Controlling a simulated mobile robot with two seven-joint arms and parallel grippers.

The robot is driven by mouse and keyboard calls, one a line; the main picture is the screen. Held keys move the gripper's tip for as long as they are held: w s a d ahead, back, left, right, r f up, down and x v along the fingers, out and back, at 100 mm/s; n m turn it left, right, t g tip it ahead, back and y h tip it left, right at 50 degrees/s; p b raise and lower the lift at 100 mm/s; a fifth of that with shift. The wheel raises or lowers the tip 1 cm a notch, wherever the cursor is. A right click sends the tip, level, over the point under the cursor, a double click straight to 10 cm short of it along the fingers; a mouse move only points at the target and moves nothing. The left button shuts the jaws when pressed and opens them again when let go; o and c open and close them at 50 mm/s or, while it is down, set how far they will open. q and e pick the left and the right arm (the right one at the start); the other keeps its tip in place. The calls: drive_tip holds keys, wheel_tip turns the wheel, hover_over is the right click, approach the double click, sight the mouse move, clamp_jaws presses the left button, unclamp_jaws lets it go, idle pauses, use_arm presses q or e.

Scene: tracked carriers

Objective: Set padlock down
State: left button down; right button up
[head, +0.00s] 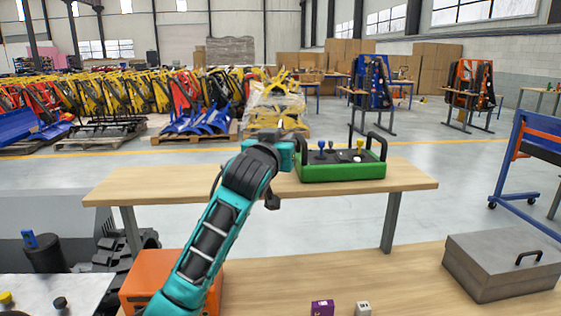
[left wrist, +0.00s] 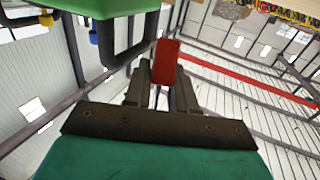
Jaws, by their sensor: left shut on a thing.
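The padlock (left wrist: 167,62) shows in the left wrist view as a red block between my fingertips. My left gripper (left wrist: 161,80) is shut on it and holds it up. In the head view my left gripper (head: 284,153) is over the rear wooden bench, at the left end of the green control box (head: 342,172). The padlock cannot be made out there, as my gripper and arm hide it. In the left wrist view the green box (left wrist: 100,8) and its black handle are close to the fingers, at upper left. My right gripper is in neither view.
The rear bench (head: 412,178) has bare wood right of the control box and left of my arm. The front bench (head: 290,270) holds a purple block (head: 322,308), a small grey block (head: 362,309), a grey toolbox (head: 505,265) and an orange box (head: 142,283).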

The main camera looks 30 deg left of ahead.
use_arm(q)
drive_tip(key=shift+f, duration=2.2)
drive_tip(key=shift+f, duration=0.15)
drive_tip(key=c, duration=1.2)
unclamp_jaws()
